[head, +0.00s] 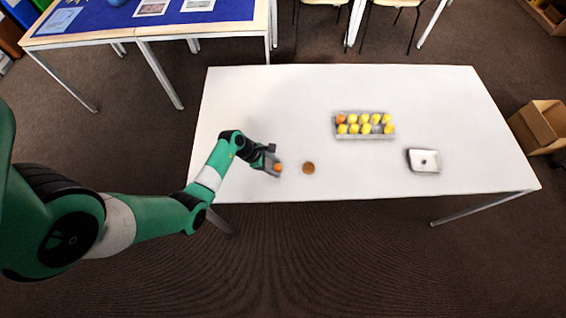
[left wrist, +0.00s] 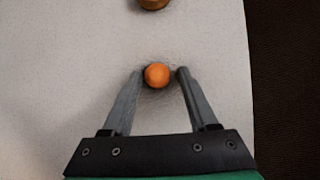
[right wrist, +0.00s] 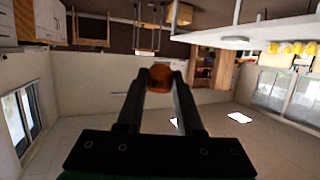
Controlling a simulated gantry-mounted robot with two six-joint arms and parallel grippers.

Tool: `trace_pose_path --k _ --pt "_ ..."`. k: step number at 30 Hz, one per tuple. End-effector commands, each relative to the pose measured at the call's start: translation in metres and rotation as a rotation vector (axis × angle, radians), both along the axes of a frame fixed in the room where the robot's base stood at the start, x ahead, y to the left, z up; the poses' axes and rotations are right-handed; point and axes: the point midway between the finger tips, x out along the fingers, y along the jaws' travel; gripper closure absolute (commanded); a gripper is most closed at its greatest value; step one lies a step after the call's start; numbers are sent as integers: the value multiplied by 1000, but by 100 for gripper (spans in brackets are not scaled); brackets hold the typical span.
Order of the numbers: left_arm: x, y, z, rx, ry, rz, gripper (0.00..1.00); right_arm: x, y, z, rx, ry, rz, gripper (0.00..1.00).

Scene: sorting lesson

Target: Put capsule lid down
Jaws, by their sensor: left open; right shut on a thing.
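My right gripper (right wrist: 160,80) is shut on a brown-orange rounded piece, which looks like the capsule lid (right wrist: 160,76), held up off the table. The right arm does not show in the head view. My left gripper (left wrist: 157,74) is open, its fingers on either side of an orange ball (left wrist: 157,76) on the table, with narrow gaps. In the head view the left gripper (head: 273,162) is near the table's front left, with the orange ball (head: 278,168) by its tips. A brown round piece (head: 308,168), perhaps the other capsule half, stands just right of it; it also shows in the left wrist view (left wrist: 153,4).
A grey carton (head: 365,137) on the white table (head: 260,100) holds several yellow balls and an orange one at its left end. Much of the table between is clear.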

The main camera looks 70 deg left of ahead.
Motion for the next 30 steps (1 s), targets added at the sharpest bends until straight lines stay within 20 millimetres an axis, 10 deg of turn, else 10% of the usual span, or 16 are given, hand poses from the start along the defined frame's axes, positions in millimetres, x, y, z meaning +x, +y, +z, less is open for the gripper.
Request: trace_pose_path --k 15,30 --pt "-50 18 102 4 -7 4 35 0 0 54 0 0 0 95" --pt "-58 21 112 5 -6 2 35 0 0 56 0 0 0 95"
